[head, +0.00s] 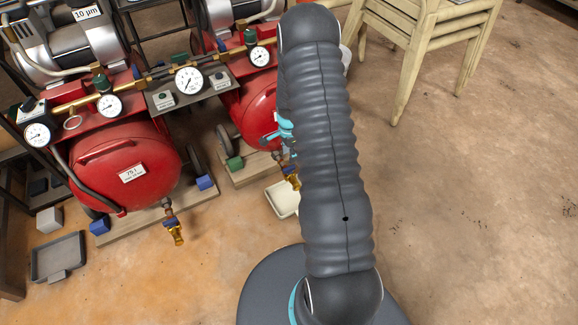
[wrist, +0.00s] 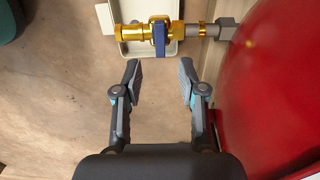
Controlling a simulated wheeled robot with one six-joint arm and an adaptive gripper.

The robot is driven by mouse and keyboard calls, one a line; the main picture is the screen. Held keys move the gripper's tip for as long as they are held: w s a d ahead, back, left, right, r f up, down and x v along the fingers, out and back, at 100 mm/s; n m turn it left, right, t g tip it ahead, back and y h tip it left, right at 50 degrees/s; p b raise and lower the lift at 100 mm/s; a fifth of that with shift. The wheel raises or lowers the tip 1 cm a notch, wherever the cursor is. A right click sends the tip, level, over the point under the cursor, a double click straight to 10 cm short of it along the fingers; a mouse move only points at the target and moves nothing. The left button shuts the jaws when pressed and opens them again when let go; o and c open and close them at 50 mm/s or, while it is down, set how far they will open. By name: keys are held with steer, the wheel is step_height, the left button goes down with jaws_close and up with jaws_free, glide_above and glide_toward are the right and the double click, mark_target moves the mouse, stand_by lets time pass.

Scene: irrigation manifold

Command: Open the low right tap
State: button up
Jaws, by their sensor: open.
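The low right tap (wrist: 132,32) is brass. In the wrist view it lies across the top, joined to a grey pipe fitting at right. Its blue lever (wrist: 160,38) points across the tap body. In the head view the tap (head: 292,181) shows below the right red tank, partly hidden by my arm. My gripper (wrist: 160,82) is open and empty. Its two fingers point toward the tap, one on each side of the lever's line, and appear apart from it. In the head view my arm hides most of the gripper.
A cream tray (head: 280,203) lies on the floor below the tap. The right red tank (wrist: 285,100) is close to the right finger. Another brass tap (head: 175,232) hangs at the left tank (head: 125,165). Stacked chairs (head: 415,45) stand behind; floor at right is clear.

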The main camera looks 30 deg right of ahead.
mark_target(289, 168)
step_height(289, 168, down, 8)
steer(key=shift+r, duration=0.1)
stand_by(0.4)
jaws_close()
